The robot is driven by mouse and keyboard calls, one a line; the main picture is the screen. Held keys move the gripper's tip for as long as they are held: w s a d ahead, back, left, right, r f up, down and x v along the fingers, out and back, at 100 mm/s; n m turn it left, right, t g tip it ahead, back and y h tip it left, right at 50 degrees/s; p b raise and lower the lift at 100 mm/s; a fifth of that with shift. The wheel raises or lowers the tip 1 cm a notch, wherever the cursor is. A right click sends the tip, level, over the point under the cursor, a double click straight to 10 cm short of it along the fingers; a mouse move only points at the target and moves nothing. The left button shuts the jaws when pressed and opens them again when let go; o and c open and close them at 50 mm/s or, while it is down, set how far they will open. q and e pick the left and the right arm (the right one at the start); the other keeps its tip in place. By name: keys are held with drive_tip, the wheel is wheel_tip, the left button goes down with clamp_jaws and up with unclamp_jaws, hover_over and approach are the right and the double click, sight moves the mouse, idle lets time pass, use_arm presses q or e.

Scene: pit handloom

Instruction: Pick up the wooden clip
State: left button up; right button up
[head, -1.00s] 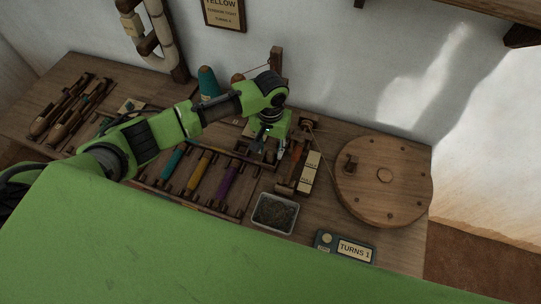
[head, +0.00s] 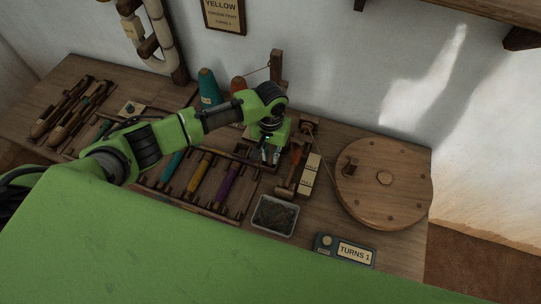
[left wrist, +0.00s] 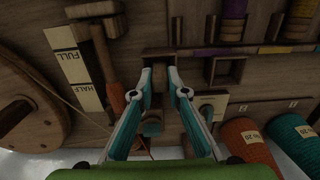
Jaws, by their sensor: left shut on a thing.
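The clip is too small and too covered to make out in the head view. My right gripper is in neither view.
The rack holds teal, yellow and purple bobbins (head: 229,183). A tray of dark bits (head: 275,214), a FULL/HALF card (head: 310,174), a round wooden wheel (head: 384,185) and a TURNS 1 counter (head: 346,248) stand to the right. Teal and orange cones (head: 208,87) stand behind.

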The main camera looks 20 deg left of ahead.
sight(271, 154)
use_arm(q)
wheel_tip(271, 154, up, 3)
drive_tip(key=shift+w+r, duration=0.1)
drive_tip(key=s+d+r, duration=0.3)
drive_tip(key=s+r, duration=0.6)
drive_tip(key=s, duration=0.4)
drive_tip(key=shift+s+d+r, duration=0.3)
drive_tip(key=shift+s+d, duration=0.05)
drive_tip(key=shift+d, duration=0.05)
